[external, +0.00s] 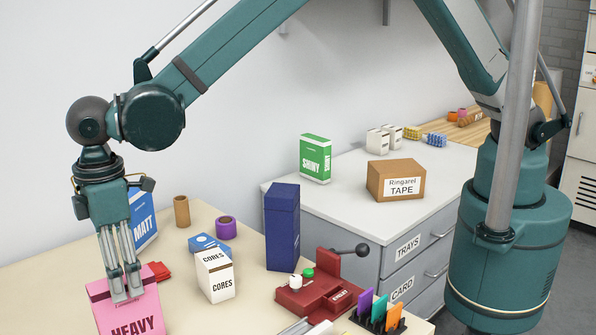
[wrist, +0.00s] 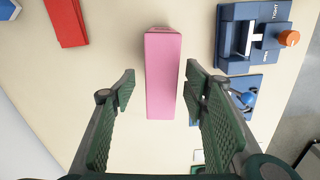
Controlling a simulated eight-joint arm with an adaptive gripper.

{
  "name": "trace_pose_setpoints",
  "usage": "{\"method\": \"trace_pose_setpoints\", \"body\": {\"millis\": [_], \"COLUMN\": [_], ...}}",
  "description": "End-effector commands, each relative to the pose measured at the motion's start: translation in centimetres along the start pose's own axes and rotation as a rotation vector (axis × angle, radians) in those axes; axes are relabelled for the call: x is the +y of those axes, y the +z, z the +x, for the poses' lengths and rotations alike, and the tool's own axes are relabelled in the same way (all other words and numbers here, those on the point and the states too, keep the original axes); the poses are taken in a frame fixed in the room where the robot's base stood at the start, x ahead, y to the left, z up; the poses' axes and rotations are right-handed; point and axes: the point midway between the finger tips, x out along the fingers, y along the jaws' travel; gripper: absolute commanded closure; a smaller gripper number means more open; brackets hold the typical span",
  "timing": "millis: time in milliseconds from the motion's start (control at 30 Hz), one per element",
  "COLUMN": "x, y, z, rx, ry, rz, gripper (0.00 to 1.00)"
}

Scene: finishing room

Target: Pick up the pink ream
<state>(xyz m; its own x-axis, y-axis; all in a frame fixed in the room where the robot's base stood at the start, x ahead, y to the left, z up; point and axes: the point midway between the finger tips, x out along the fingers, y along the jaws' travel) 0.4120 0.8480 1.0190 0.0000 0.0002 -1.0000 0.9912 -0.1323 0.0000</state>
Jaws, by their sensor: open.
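The pink ream (external: 142,316) stands on the beige table at the lower left of the external view, marked "HEAVY" and cut off by the bottom edge. My gripper (external: 126,284) points down at its top, with the fingers overlapping its upper part there. In the wrist view, the ream's narrow pink top (wrist: 163,75) lies between and ahead of my open fingers (wrist: 160,90). A gap shows on each side of it, and nothing is held. I cannot tell how far the fingertips are above or beside it.
A blue-white "MATT" pack (external: 143,218) and red items (external: 158,271) are behind my gripper. A dark blue device (wrist: 250,40) shows in the wrist view.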

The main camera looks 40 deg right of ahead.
Motion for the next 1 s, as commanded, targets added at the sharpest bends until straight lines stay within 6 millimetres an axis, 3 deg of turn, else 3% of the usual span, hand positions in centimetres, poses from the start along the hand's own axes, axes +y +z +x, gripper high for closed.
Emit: {"method": "trace_pose_setpoints", "body": {"millis": [400,1000], "x": [-0.2,-0.2], "y": [-0.1,-0.1], "z": [4.0,4.3], "rx": [0.000,0.000], "ry": [0.000,0.000], "rz": [0.000,0.000], "gripper": [0.55,0.55]}}
